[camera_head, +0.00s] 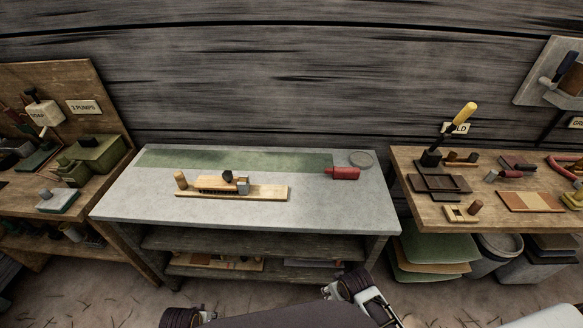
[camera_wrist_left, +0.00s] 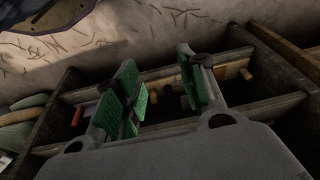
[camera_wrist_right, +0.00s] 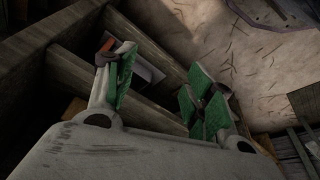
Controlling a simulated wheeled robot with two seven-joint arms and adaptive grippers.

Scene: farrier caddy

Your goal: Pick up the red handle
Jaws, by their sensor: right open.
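The red handle (camera_head: 343,173) lies on the right part of the grey-topped bench, just in front of a round grey dish (camera_head: 360,159). My right gripper (camera_head: 345,288) is low in front of the bench, well apart from the handle. In the right wrist view its green-padded fingers (camera_wrist_right: 160,92) are spread with nothing between them. In the left wrist view my left gripper (camera_wrist_left: 163,88) is also open and empty. The wrist views look at wooden shelving and the floor, and I cannot make out the red handle in them.
The grey bench top (camera_head: 330,212) is mostly clear. A wooden board (camera_head: 270,192) with small blocks and a green strip (camera_head: 230,158) lie on it. A tool-covered table (camera_head: 415,213) stands right, another bench (camera_head: 105,208) left. Low shelves are below.

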